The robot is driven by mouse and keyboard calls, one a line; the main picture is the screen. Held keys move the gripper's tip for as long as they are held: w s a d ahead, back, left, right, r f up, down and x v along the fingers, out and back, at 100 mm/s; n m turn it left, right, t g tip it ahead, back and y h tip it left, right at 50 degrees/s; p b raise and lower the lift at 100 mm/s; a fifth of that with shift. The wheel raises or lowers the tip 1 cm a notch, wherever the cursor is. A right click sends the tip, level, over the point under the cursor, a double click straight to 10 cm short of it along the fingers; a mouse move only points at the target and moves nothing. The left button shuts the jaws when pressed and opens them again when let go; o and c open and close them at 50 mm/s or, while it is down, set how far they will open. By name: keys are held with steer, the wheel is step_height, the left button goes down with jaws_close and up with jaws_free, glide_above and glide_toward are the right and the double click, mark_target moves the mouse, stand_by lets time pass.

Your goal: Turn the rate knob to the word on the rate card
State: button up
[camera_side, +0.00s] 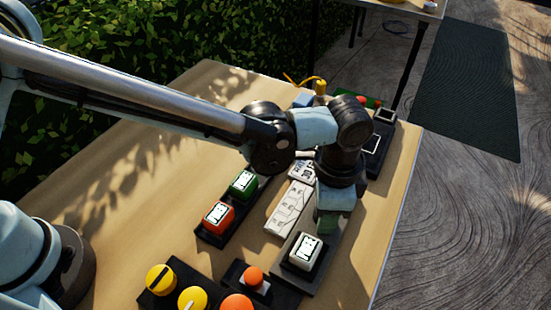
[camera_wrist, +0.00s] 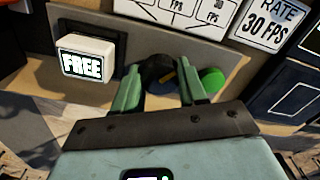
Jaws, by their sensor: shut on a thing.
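My gripper (camera_wrist: 160,80) has its two green fingers on either side of a dark round knob (camera_wrist: 157,68) in the wrist view, shut on it. A blue and a yellow mark show on the knob; which label its pointer faces cannot be told. The rate card (camera_wrist: 264,24) at top right reads "RATE 30 FPS". A white label plate (camera_wrist: 186,14) above the knob shows "FPS" markings, cut off by the frame edge. In the side view my gripper (camera_side: 327,222) points down at the panel, and the knob is hidden behind it.
A white block reading "FREE" (camera_wrist: 87,60) is left of the knob; a green round piece (camera_wrist: 213,80) is close to the right finger. The side view shows green (camera_side: 243,184) and orange (camera_side: 219,217) lit blocks, and yellow knobs (camera_side: 160,279) in front. Bare tabletop lies left.

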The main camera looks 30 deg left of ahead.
steer(key=shift+m, duration=0.9)
steer(key=o, duration=1.1)
steer(key=shift+c, duration=0.2)
